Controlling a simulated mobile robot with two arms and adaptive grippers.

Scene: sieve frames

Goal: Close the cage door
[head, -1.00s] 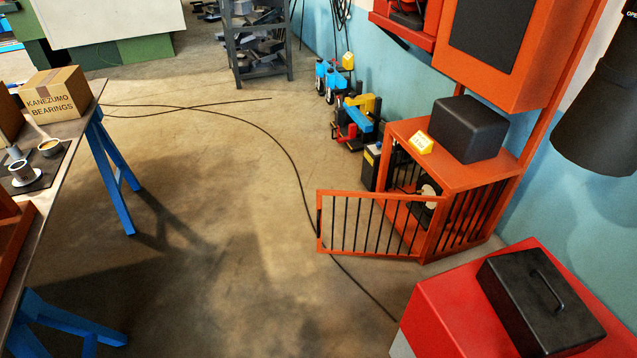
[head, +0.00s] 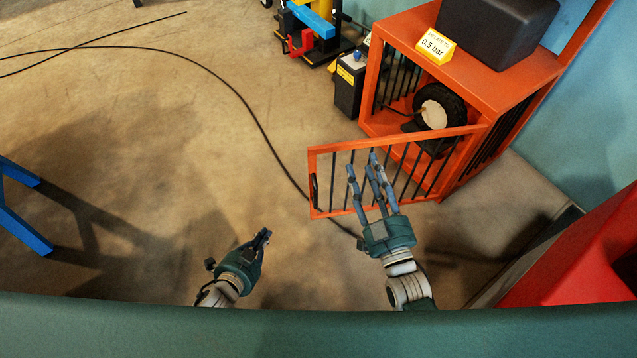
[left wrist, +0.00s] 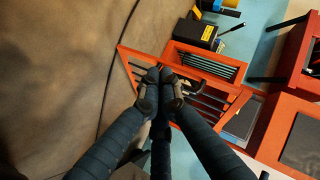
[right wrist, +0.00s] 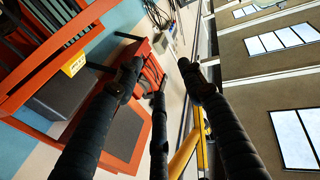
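The orange cage (head: 492,75) stands against the blue wall at the right of the head view. Its barred door (head: 425,136) is swung open, hinged at the cage's right front corner and reaching left over the floor. A black and pale wheel (head: 440,107) sits inside. My right gripper (head: 365,166) is open, with its fingers spread in front of the door bars; I cannot tell whether they touch. My left gripper (head: 265,236) is shut and empty, lower left of the door's free end. The door also shows behind its fingers in the left wrist view (left wrist: 138,54).
A black box (head: 500,28) and a yellow "0.5 bar" sign (head: 435,46) are on the cage top. A small black case (head: 350,85) stands beside the cage. A red cabinet (head: 580,255) is at right. A cable (head: 245,107) crosses the open floor.

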